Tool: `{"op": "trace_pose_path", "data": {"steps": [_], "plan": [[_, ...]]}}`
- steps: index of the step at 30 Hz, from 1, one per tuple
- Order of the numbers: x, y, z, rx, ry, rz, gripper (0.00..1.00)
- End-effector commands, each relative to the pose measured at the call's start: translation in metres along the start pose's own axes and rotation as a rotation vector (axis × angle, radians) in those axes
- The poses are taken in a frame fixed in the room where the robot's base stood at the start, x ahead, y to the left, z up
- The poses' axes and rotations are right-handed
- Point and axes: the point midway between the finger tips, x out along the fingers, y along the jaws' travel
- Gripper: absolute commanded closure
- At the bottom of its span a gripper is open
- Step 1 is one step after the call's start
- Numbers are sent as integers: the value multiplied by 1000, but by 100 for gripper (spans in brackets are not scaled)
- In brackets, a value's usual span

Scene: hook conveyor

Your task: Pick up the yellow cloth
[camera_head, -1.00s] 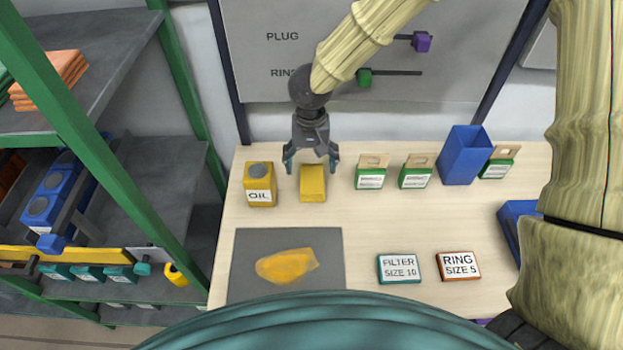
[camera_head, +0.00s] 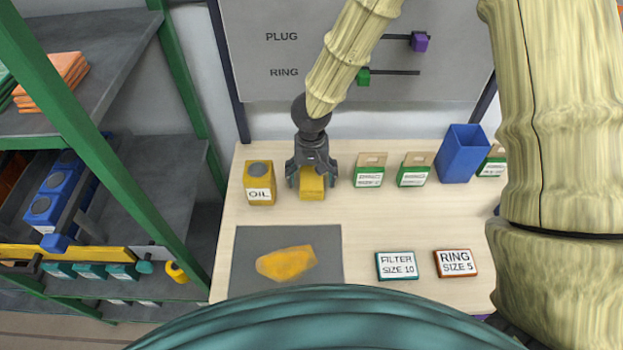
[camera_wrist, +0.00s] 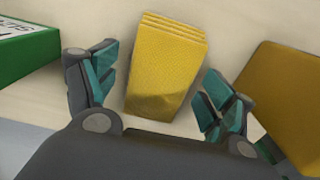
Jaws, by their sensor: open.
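The yellow cloth (camera_head: 312,184) is a folded stack on the light wooden table. In the wrist view the cloth (camera_wrist: 166,62) lies between the two fingers, with its layered edge at the top and a gap to each finger. My gripper (camera_head: 311,182) is open and points down around the cloth, with one finger on either side. It also shows at the bottom of the wrist view (camera_wrist: 152,92). The upper part of the cloth is hidden by the gripper in the head view.
A yellow OIL can (camera_head: 259,184) stands close on the left; green-labelled packets (camera_head: 369,172) and a blue bin (camera_head: 462,155) stand on the right. A grey mat (camera_head: 245,266) with a yellow patch (camera_head: 286,263) lies nearer.

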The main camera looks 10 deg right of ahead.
Motion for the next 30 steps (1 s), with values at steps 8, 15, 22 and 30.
{"op": "trace_pose_path", "data": {"steps": [8, 15, 22, 30], "plan": [[2, 0, 0, 1, 0, -1, 17], [2, 0, 0, 0, 0, -1, 50], [2, 0, 0, 1, 0, -1, 66], [0, 0, 0, 1, 0, -1, 66]]}}
